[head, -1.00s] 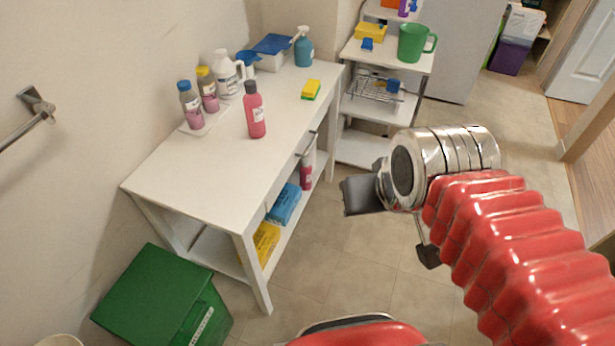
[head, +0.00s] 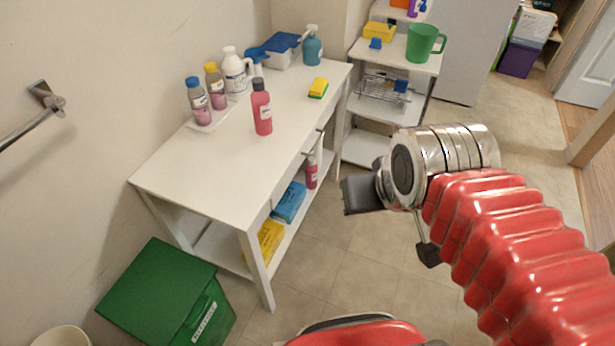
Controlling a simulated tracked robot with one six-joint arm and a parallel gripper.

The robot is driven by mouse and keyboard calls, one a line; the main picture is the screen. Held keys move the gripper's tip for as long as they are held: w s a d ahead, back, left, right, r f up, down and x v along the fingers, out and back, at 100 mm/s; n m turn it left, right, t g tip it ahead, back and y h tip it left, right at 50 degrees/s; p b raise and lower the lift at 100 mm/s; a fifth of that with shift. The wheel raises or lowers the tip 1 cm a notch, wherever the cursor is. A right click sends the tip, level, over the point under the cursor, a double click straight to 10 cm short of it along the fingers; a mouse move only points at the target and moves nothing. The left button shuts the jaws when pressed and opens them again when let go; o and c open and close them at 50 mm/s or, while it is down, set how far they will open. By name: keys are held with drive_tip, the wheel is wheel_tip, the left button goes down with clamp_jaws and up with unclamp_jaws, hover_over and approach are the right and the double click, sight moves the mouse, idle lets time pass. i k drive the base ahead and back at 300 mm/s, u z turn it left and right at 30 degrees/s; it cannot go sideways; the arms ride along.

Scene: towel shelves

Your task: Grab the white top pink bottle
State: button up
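A pink bottle with a pale, whitish top (head: 311,172) stands on the lower shelf of the white table (head: 190,165), near its right end. The table's edge and handle partly cover its upper part. Another pink bottle (head: 262,112), with a black cap, stands upright on the tabletop. Two bottles with pink lower parts, one blue-capped (head: 198,104) and one yellow-capped (head: 215,88), stand on a small tray at the back. My gripper (head: 394,226) is open and empty, in the air right of the table. Its dark fingers are apart and touch none of the bottles.
A white jug (head: 235,75), a teal pump bottle (head: 312,48) and a sponge (head: 318,88) stand on the table. Blue (head: 289,202) and yellow (head: 266,246) packs lie below. A green bin (head: 155,290) is at front left. A white shelf cart (head: 365,148) stands behind. Floor around my gripper is clear.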

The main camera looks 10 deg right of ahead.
sight(311, 168)
drive_tip(key=u, duration=4.8)
drive_tip(key=k, duration=0.5)
drive_tip(key=u, duration=0.15)
